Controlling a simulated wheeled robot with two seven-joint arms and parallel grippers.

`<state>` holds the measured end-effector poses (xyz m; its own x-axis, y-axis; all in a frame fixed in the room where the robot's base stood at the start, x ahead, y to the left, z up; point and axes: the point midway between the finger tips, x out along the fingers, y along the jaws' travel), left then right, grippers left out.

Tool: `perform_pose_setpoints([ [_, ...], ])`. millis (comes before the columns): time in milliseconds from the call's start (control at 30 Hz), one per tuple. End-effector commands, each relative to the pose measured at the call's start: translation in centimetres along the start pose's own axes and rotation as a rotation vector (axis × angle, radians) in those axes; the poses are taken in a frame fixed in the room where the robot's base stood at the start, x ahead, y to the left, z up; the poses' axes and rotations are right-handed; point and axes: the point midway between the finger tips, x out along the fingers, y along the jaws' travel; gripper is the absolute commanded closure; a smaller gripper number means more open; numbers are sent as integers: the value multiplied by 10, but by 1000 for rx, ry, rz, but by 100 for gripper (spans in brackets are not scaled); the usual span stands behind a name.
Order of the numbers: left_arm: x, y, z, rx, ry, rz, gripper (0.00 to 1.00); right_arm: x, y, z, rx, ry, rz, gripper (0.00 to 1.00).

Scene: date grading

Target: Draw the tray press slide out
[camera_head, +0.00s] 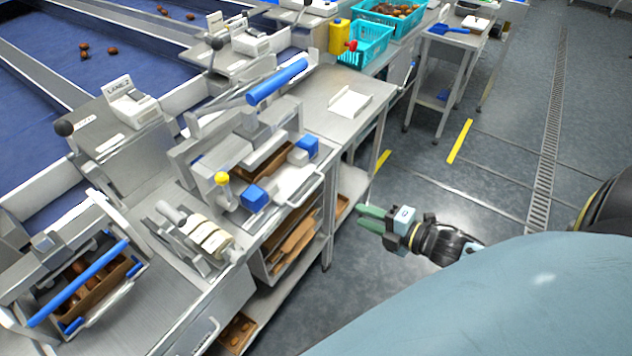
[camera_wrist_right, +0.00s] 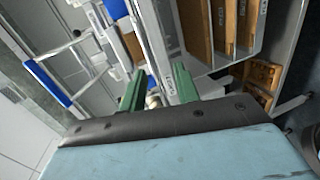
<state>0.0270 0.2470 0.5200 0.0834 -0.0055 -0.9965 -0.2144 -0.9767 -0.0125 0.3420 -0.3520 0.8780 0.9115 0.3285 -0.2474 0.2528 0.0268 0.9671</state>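The tray press (camera_head: 205,165) stands on the steel bench in the middle of the head view, with a long blue lever (camera_head: 277,82) above it. Its slide (camera_head: 290,182) is at the front, with blue blocks (camera_head: 253,197) at its corners and a pale front bar. A brown tray (camera_head: 263,160) shows partly inside the press, the rest hidden. My right gripper (camera_head: 362,218) is right of the bench, apart from the slide, its green fingers pointing left. In the right wrist view the fingers (camera_wrist_right: 158,90) are spread with nothing clearly held between them. My left gripper is out of view.
Left of the press are a rack of cream rollers (camera_head: 212,240) and another blue-handled unit (camera_head: 80,283). Shelves of brown boards (camera_head: 297,237) are below the bench. A white tray (camera_head: 350,103) and teal crates (camera_head: 365,45) are behind. The floor right of the bench is open.

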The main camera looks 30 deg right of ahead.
Motion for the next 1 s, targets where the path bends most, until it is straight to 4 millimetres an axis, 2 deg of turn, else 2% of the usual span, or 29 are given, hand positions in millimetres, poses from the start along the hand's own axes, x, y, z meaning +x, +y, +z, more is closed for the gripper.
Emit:
perform_pose_setpoints([
  [33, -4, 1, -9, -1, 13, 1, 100, -1, 16, -6, -35, 25, 22, 68],
  [167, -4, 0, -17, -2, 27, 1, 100, 3, 29, -12, -73, 49, 49, 68],
  [367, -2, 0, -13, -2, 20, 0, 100, 28, 30, -12, -74, 49, 53, 68],
  [800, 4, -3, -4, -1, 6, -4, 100, 104, 33, -15, -72, 47, 50, 68],
  [1000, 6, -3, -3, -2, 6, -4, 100, 126, 33, -17, -71, 47, 49, 68],
])
